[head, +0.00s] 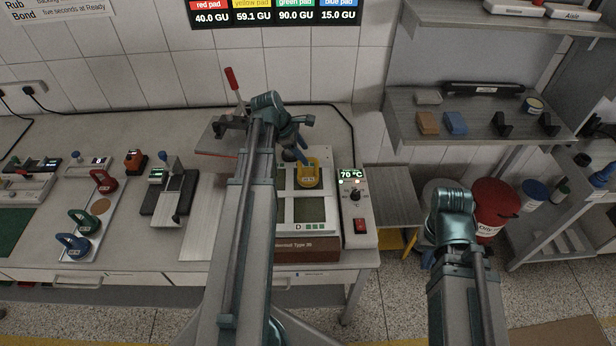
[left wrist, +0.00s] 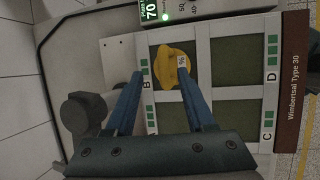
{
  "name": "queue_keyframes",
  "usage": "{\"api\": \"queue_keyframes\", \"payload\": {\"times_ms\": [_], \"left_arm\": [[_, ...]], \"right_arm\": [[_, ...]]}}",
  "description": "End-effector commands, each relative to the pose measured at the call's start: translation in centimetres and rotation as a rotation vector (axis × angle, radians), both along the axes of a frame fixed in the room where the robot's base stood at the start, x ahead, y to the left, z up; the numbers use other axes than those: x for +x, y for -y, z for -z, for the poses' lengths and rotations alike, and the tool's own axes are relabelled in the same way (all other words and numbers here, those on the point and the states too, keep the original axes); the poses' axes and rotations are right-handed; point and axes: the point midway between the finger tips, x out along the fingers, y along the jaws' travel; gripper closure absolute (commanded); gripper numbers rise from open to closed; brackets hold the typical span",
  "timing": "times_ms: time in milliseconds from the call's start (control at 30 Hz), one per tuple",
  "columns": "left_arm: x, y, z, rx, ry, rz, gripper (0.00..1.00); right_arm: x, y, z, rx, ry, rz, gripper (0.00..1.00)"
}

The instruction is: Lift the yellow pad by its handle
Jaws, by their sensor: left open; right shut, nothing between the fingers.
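The yellow pad (head: 308,178) rests in the upper right cell of the gridded hot plate (head: 333,213), its loop handle up. In the left wrist view the yellow pad (left wrist: 172,66), with a white label, lies beside the mark B, just beyond the fingertips. My left gripper (head: 302,157) is above and beside the pad, partly hidden by its own arm. In its wrist view the left gripper (left wrist: 160,74) is open and empty, with the pad nearer the right-hand finger. My right gripper (head: 428,259) is low at the right, mostly hidden behind its arm, away from the pad.
A control box (head: 356,207) reading 70 °C stands right of the plate. A press with a red-knobbed lever (head: 234,85) is behind my left arm. Red (head: 104,181), green (head: 83,222) and blue (head: 73,244) pads stand at left. A shelf (head: 480,125) is at right.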

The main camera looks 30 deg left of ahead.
Motion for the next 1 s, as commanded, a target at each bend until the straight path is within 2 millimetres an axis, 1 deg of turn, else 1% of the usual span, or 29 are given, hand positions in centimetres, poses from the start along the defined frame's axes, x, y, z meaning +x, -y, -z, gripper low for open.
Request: {"api": "queue_keyframes", "payload": {"times_ms": [33,200,300,400,600,667,700,767,900,933,1000], "left_arm": [[0.1,0.2,1.0,0.000,0.000,0.001,0.45],[0.4,1.0,3.1,0.001,0.000,0.002,0.45],[0.9,1.2,4.1,0.001,0.001,0.001,0.45],[1.1,1.3,4.4,0.001,0.001,0.001,0.45],[1.1,1.4,4.1,0.000,0.001,0.000,0.45],[1.1,1.4,4.1,0.000,0.001,0.000,0.54],[1.1,1.4,4.1,0.000,0.001,0.000,0.62],[1.1,1.4,4.1,0.000,0.001,0.000,0.72],[1.1,1.4,4.1,0.001,0.001,0.001,0.98],[1.1,1.4,4.1,0.001,0.001,0.001,1.00],[1.1,1.3,4.1,0.001,0.001,0.001,1.00]], "right_arm": [[0.0,0.0,1.0,0.000,0.000,-0.001,1.00],[0.0,0.0,3.1,-0.001,0.000,-0.003,1.00],[0.0,0.0,4.1,-0.001,0.000,-0.002,1.00],[0.0,0.0,4.4,-0.001,0.000,-0.002,1.00],[0.0,0.0,4.1,-0.001,0.000,-0.002,1.00],[0.0,0.0,4.1,-0.001,0.000,-0.002,1.00],[0.0,0.0,4.1,-0.001,0.000,-0.002,1.00],[0.0,0.0,4.1,-0.001,0.000,-0.002,1.00],[0.0,0.0,4.1,-0.001,0.000,-0.002,1.00],[0.0,0.0,4.1,-0.001,0.000,-0.002,1.00],[0.0,0.0,4.1,-0.001,0.000,-0.002,1.00]]}}
